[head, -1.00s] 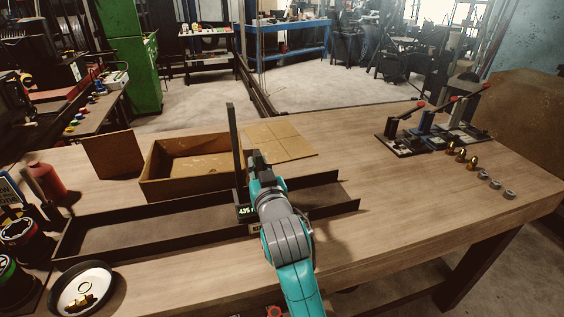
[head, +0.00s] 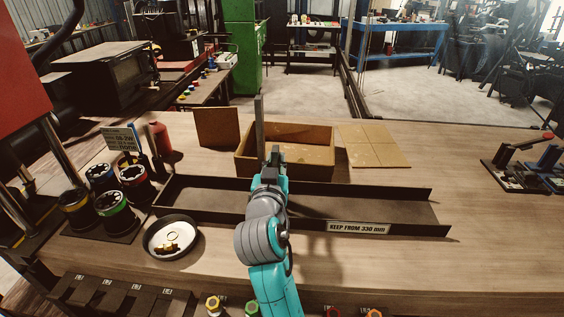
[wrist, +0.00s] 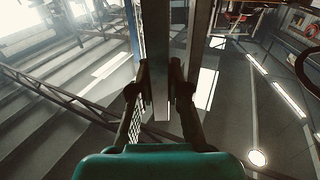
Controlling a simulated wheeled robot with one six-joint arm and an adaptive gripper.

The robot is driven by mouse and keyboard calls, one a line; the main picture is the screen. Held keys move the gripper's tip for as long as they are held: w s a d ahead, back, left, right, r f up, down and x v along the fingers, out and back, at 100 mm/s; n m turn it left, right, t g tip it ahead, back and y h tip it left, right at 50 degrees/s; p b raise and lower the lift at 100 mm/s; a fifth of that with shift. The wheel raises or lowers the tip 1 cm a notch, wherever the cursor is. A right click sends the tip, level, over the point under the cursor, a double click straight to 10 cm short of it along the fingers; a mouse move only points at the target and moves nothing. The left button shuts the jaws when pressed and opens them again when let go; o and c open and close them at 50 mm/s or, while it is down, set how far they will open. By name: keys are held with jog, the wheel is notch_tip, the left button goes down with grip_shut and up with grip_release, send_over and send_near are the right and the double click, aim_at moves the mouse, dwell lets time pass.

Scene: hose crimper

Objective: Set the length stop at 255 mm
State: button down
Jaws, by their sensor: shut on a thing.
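A label (head: 358,228) on the trough's front reads "KEEP FROM 330 mm".
An open cardboard box (head: 305,160) stands behind the trough. A white dish (head: 171,238) with brass fittings lies in front of the trough's left end. Dark round dies (head: 110,208) and a red bottle (head: 160,138) stand at left. Lever clamps (head: 520,168) are at far right.

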jog(key=c, duration=1.1)
grip_release()
jog(key=s, duration=1.2)
